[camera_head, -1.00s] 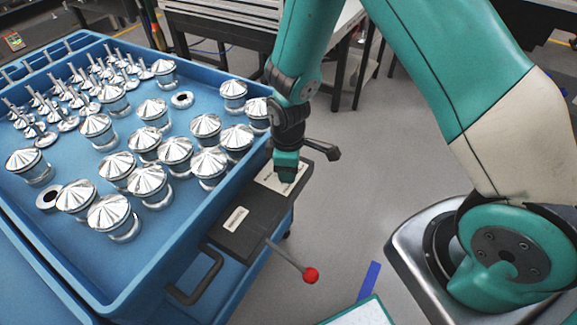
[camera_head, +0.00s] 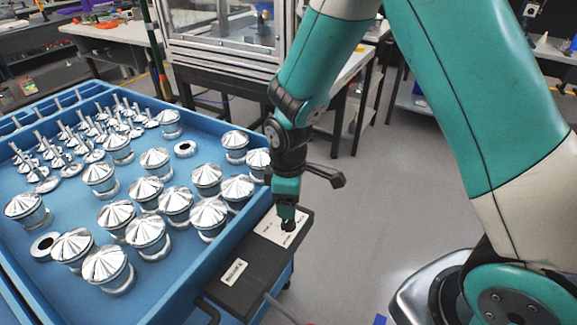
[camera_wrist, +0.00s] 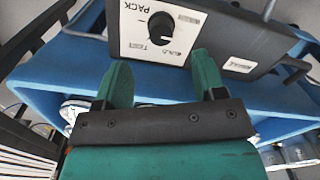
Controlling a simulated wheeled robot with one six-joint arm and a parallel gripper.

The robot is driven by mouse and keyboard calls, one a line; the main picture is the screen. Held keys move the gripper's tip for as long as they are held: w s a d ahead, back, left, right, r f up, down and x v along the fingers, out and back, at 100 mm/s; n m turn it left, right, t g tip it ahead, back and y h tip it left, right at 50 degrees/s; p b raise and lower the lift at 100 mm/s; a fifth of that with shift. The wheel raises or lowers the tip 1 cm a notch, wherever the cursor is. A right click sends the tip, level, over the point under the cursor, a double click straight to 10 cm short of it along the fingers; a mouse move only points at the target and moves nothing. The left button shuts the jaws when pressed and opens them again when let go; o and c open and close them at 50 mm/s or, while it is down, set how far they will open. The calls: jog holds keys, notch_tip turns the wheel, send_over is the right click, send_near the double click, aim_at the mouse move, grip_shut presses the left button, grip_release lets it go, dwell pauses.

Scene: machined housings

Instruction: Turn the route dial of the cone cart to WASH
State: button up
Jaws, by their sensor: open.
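The cone cart (camera_head: 190,288) is a blue tray cart with a dark panel (camera_head: 246,270) on its right side. The route dial (camera_wrist: 161,27) is a round black knob on a white plate (camera_wrist: 127,30), upside down in the wrist view. I cannot tell which label the knob points at. My gripper (camera_wrist: 161,72) is open and empty, its green fingers apart from the knob. In the head view my gripper (camera_head: 287,222) is over the white plate and partly hides it.
Shiny metal cones (camera_head: 145,232) and stemmed parts fill the cart tray. A small label plate (camera_head: 233,272) is on the panel. A glass-fronted machine (camera_head: 222,42) and benches stand behind. Grey floor (camera_head: 375,215) is clear right of the cart.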

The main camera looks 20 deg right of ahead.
notch_tip(320, 180, up, 10)
jog(key=shift+r, duration=0.15)
dwell(0.5)
jog(key=s+a+r+m+y+p, duration=0.1)
jog(key=s+a+r+m+y, duration=0.1)
jog(key=s+r, duration=0.6)
jog(key=shift+s+a+r, duration=0.15)
jog(key=shift+s+a, duration=0.1)
jog(key=s+r+m, duration=0.1)
jog(key=s, duration=0.2)
jog(key=s+a+r+m+y, duration=0.1)
jog(key=s+r, duration=0.1)
jog(key=s, duration=0.2)
jog(key=s+r+y, duration=0.1)
jog(key=s, duration=0.2)
jog(key=shift+s+a+r+m+p, duration=0.25)
jog(key=shift+a+r+m+p, duration=0.05)
jog(key=shift+a+r+m, duration=0.1)
jog(key=shift+c, duration=0.2)
